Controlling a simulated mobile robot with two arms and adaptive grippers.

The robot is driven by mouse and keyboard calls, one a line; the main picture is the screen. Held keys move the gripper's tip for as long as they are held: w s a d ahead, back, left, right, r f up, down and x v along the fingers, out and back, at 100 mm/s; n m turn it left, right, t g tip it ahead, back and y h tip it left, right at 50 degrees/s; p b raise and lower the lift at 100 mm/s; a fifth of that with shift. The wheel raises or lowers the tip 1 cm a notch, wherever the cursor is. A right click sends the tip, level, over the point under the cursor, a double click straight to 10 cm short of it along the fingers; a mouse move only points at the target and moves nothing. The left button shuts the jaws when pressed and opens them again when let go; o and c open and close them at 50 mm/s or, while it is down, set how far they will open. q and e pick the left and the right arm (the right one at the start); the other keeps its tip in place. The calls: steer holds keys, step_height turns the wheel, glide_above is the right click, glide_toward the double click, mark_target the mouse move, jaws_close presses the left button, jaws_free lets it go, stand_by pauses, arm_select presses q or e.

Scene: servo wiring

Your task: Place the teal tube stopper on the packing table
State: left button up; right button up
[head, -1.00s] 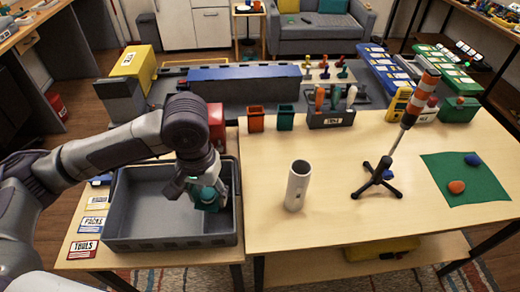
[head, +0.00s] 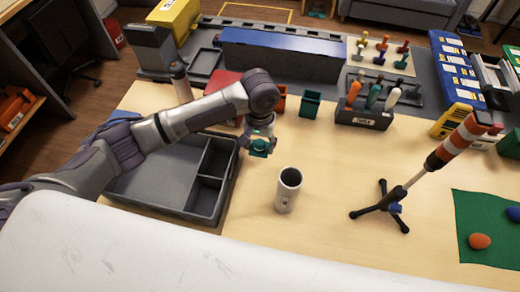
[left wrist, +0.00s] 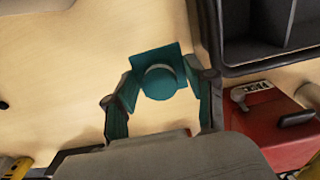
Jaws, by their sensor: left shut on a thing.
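My left gripper (head: 258,144) is shut on the teal tube stopper (head: 261,147), a small round plug with a square flange. In the left wrist view the stopper (left wrist: 160,78) sits between the two fingers, with light wood below it. In the head view it is held over the pale wooden table (head: 325,235), between the grey divided bin and a white tube. Whether it touches the tabletop is hard to tell. The white tube (head: 287,192) stands upright and open-topped, just right of and nearer than the gripper. My right gripper is not in view.
The grey divided bin (head: 227,190) lies left of the gripper. A red toolbox (left wrist: 265,125) is close by in the wrist view. A tripod stand (head: 393,207) with a striped orange-and-white top and a green mat (head: 490,255) are to the right. Bare tabletop lies between tube and tripod.

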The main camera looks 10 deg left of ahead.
mark_target(260, 153)
arm_select(q)
steer(key=shift+d+f+p, duration=0.1)
steer(key=shift+f+p, duration=0.2)
steer(key=shift+f, duration=1.95)
steer(key=shift+f, duration=0.15)
steer(key=o, duration=1.2)
step_height(260, 153, up, 12)
steer(key=shift+r+b, duration=0.2)
steer(key=shift+b, duration=0.45)
